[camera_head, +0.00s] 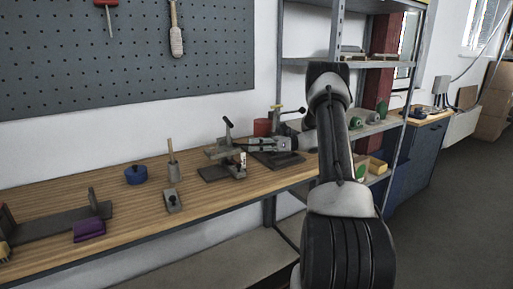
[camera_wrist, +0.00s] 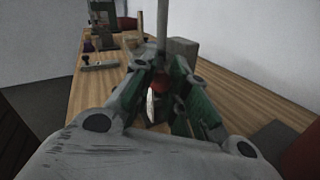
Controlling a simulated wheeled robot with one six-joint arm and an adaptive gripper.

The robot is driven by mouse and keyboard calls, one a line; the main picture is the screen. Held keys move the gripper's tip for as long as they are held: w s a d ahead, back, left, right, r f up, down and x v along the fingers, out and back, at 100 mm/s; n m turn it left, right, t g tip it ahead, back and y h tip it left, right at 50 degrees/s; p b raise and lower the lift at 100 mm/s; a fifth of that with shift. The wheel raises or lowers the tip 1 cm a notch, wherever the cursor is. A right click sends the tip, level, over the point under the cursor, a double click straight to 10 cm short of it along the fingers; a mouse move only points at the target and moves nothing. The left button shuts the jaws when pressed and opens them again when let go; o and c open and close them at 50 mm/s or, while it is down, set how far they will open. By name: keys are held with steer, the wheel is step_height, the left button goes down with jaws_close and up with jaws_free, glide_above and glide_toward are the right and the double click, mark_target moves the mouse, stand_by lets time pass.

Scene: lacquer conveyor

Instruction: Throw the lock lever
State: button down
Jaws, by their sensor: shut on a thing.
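A grey metal fixture (camera_head: 212,172) stands on the wooden bench, with an upright dark-handled post (camera_head: 228,128) on it. The post also shows in the wrist view (camera_wrist: 162,28), just beyond the fingertips. My gripper (camera_head: 243,146) reaches in from the right with green fingers at the fixture. In the wrist view my gripper (camera_wrist: 167,78) is closed around a small red and pale piece, which I take to be the lock lever (camera_wrist: 152,104). The fingers hide most of it, and its exact position is hard to tell.
A dark plate (camera_head: 288,161) and a red cup (camera_head: 262,127) are close by on the bench. To the left are a blue pot (camera_head: 136,175), a brush holder (camera_head: 174,173), a small grey block (camera_head: 173,201) and a purple block (camera_head: 89,229). Metal shelving (camera_head: 336,40) stands behind my arm.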

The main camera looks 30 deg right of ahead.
steer(key=shift+w+d+f+n+g, duration=0.1)
steer(key=shift+w+n+g, duration=0.1)
steer(key=shift+n+g, duration=0.3)
steer(key=c, duration=1.3)
jaws_free()
steer(key=shift+c, duration=0.2)
steer(key=shift+d, duration=0.1)
steer(key=v, duration=1.1)
steer(key=shift+d+f, duration=0.15)
steer(key=shift+d, duration=0.3)
